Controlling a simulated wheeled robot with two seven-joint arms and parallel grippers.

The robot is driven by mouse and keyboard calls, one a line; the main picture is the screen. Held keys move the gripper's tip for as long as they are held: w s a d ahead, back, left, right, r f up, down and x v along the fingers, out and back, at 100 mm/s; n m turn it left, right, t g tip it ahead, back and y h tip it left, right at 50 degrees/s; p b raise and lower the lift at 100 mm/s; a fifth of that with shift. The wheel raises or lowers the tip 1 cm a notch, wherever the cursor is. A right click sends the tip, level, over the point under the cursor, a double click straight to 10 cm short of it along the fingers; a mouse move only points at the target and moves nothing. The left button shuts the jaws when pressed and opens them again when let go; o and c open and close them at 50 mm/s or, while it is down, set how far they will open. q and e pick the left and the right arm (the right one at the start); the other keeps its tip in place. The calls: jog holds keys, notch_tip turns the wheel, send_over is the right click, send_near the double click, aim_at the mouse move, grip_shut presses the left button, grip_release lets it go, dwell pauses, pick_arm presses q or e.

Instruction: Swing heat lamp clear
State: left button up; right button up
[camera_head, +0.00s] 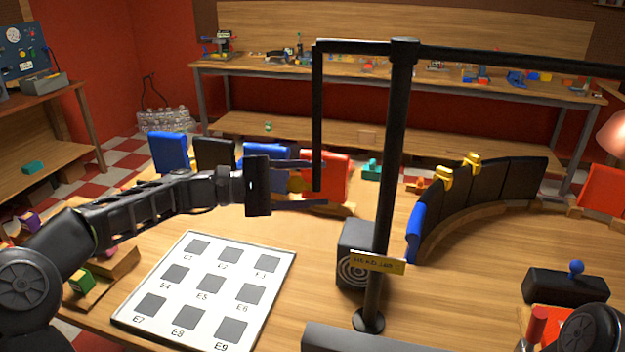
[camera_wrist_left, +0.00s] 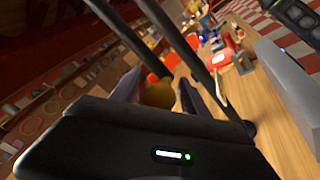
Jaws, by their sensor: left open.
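The heat lamp stand has a black upright post (camera_head: 392,180) with a label plate and a round foot on the table. Its horizontal boom (camera_head: 500,57) crosses the top, with a pinkish lamp shade (camera_head: 612,134) at the right edge. A thin black rod (camera_head: 317,100) hangs from the boom's left end. My left gripper (camera_head: 312,184) is open beside this rod's lower end, its fingers pointing right. In the left wrist view, two dark bars pass close by my left fingers (camera_wrist_left: 160,88). A brownish round shape shows between the fingers; I cannot tell whether it touches them.
A white board with dark squares (camera_head: 184,306) lies below my left arm. A grey box (camera_head: 354,250) stands beside the post. A curved black panel row (camera_head: 490,190) stands at right, and blue (camera_head: 168,152) and red panels behind my gripper. My right arm's link shows bottom right.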

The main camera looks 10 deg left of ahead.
pick_arm(q)
jog(key=shift+d, duration=0.1)
jog(key=shift+c, duration=0.5)
jog(key=c, duration=1)
grip_shut()
jog(key=shift+r, duration=0.15)
